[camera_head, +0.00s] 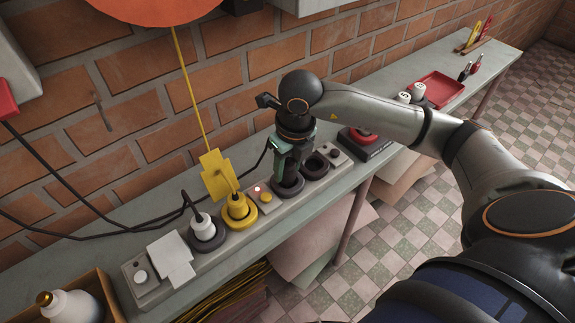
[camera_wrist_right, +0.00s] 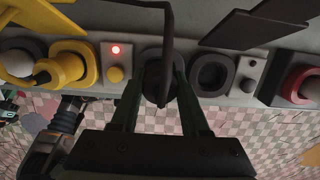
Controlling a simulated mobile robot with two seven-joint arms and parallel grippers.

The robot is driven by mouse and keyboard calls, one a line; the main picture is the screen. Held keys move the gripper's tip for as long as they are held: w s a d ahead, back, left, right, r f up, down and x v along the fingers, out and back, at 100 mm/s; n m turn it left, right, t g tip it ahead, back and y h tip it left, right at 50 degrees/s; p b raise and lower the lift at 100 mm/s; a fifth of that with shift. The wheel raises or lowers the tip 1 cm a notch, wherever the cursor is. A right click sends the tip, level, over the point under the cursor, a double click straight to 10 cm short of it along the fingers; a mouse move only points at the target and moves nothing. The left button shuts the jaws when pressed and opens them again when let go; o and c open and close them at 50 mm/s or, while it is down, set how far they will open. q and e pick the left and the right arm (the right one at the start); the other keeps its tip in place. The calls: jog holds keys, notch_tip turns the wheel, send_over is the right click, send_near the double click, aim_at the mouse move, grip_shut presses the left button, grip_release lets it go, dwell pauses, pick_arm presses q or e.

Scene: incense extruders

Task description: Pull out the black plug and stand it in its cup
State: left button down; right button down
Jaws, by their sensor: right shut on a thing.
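My right gripper (camera_head: 288,172) points down at the grey socket strip, its fingers close around the black plug (camera_wrist_right: 154,82). In the right wrist view the gripper (camera_wrist_right: 155,95) has a finger on each side of the plug. The plug is at a black ring socket (camera_head: 287,189); the fingers hide most of it, and I cannot tell how deep it sits. A dark cable (camera_wrist_right: 167,22) arches up from it. An empty black ring (camera_head: 315,166), perhaps the cup, is just right of it and also shows in the right wrist view (camera_wrist_right: 213,75).
Left on the strip (camera_head: 223,245) are a yellow plug (camera_head: 238,206) and a white plug (camera_head: 203,228) with cables. A lit red lamp (camera_head: 257,188) and a yellow button (camera_head: 265,197) are nearer. A red-button box (camera_head: 362,135) stands right. A brick wall is close behind.

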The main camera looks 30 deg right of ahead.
pick_arm(q)
jog(key=shift+f+b, duration=0.65)
jog(key=shift+f, duration=0.05)
pick_arm(e)
jog(key=shift+f, duration=0.75)
jog(key=shift+c, duration=1.6)
grip_release()
pick_arm(q)
jog(key=shift+r, duration=0.1)
pick_arm(e)
jog(key=shift+r, duration=0.4)
pick_arm(q)
jog(key=shift+w+d+r+p, duration=0.25)
jog(key=shift+d+r, duration=0.1)
jog(key=shift+r, duration=0.15)
jog(key=shift+w+d+r+p, duration=0.15)
jog(key=shift+d+r+p, duration=0.15)
jog(key=shift+r, duration=0.15)
pick_arm(e)
notch_tip(320, 180, up, 12)
jog(key=s, duration=0.2)
jog(key=shift+f, duration=0.15)
